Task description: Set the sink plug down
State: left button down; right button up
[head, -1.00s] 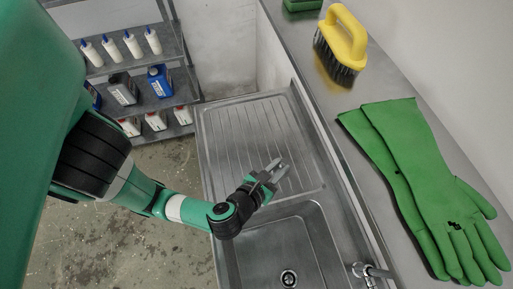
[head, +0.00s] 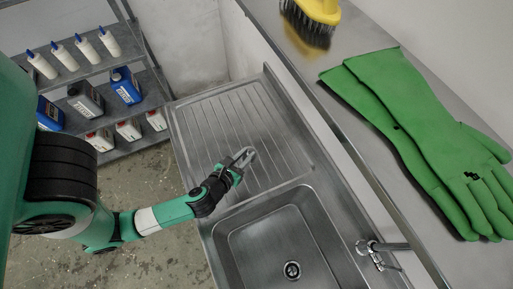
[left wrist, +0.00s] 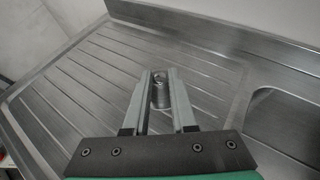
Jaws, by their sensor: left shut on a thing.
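My left gripper (head: 245,157) is over the ribbed drainboard (head: 222,120) of the steel sink, near the edge of the basin. In the left wrist view its two grey fingers (left wrist: 160,85) are shut on a small, shiny metal cylinder, the sink plug (left wrist: 160,93). The fingers hide the plug's sides. I cannot tell whether the plug touches the drainboard. The sink basin (head: 262,243) is empty, with a round drain (head: 292,270) in its floor. My right gripper is not in view.
A tap (head: 380,247) stands at the basin's right. Green gloves (head: 415,130) and a yellow brush (head: 318,12) lie on the ledge at right. A shelf (head: 95,72) with several bottles and jugs stands at left. The drainboard around the gripper is clear.

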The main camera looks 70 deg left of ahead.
pick_arm(q)
jog(key=b, duration=0.3)
send_over(258, 150)
jog(key=s+d, duration=0.1)
jog(key=d, duration=0.1)
notch_tip(258, 150, down, 6)
jog(key=shift+s+d+f, duration=0.1)
jog(key=shift+f, duration=0.05)
jog(key=shift+w+f, duration=0.2)
jog(key=shift+w, duration=0.05)
jog(key=f, duration=0.1)
jog(key=f+b, duration=0.2)
jog(key=f, duration=0.1)
jog(key=shift+w+a, duration=0.15)
jog(key=shift+a, duration=0.15)
jog(key=shift+r, duration=0.2)
jog(key=c, duration=1.2)
grip_release()
jog(key=shift+f, duration=0.15)
jog(key=o, duration=0.5)
